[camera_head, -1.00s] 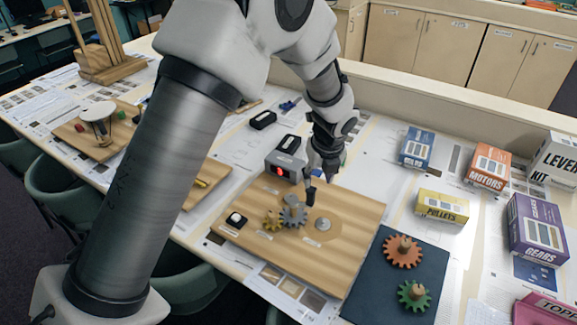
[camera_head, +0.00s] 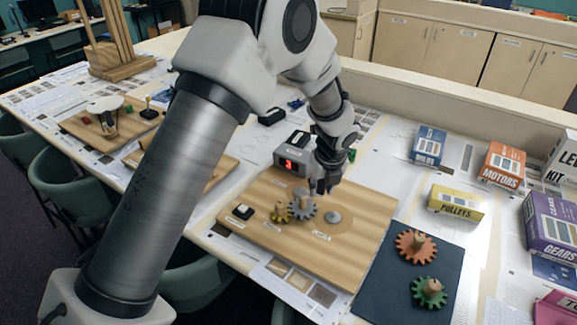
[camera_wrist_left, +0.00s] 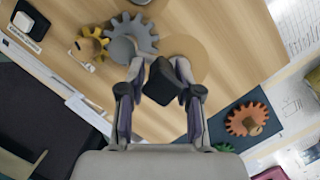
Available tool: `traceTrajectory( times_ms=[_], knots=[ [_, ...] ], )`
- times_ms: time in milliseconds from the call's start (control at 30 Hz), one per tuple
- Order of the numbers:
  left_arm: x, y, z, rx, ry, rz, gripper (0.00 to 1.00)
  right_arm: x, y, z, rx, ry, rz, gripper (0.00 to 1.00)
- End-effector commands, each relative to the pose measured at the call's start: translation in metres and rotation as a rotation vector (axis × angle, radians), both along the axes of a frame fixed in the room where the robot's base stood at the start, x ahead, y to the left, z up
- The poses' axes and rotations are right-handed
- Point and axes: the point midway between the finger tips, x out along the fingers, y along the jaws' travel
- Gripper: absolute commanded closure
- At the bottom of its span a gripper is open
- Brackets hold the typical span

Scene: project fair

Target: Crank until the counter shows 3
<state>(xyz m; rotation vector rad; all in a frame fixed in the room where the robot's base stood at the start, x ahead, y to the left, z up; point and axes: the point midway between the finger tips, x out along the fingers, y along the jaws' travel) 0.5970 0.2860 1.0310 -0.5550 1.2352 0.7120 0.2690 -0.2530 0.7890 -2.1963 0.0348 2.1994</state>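The counter (camera_head: 291,160) is a grey box at the back of the wooden board, and its red display reads 3. A grey gear (camera_head: 302,208) meshes with a small yellow gear (camera_head: 280,212) on the board; both also show in the wrist view, the grey gear (camera_wrist_left: 132,38) and the yellow gear (camera_wrist_left: 91,45). My left gripper (camera_head: 325,186) is low over the board, just behind and right of the grey gear. In the wrist view its fingers stand on both sides of the dark crank handle (camera_wrist_left: 163,82) and appear closed on it. My right gripper is not in view.
A dark mat (camera_head: 376,290) with an orange gear (camera_head: 416,247) and a green gear (camera_head: 429,293) lies right of the board. Boxes, including the yellow pulleys box (camera_head: 455,203), stand farther right. A black-and-white button (camera_head: 243,211) is at the board's left.

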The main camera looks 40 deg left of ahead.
Motion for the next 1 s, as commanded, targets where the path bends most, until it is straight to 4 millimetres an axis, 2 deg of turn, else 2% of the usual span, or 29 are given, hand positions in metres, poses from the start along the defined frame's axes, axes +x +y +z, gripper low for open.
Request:
traceTrajectory(
  times_ms=[67,867,900,1000],
  knots=[
    [-0.0011,0.0004,-0.0005,0.001,0.004,0.001,1.00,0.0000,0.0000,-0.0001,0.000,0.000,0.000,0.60],
    [-0.0014,0.0007,0.0002,0.002,0.005,0.001,1.00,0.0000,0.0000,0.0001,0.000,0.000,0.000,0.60],
    [-0.0014,0.0007,0.0002,0.002,0.005,0.001,0.76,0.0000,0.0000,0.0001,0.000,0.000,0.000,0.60],
    [-0.0014,0.0006,0.0002,0.002,0.005,0.001,0.46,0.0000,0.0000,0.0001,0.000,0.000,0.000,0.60]
  ],
)
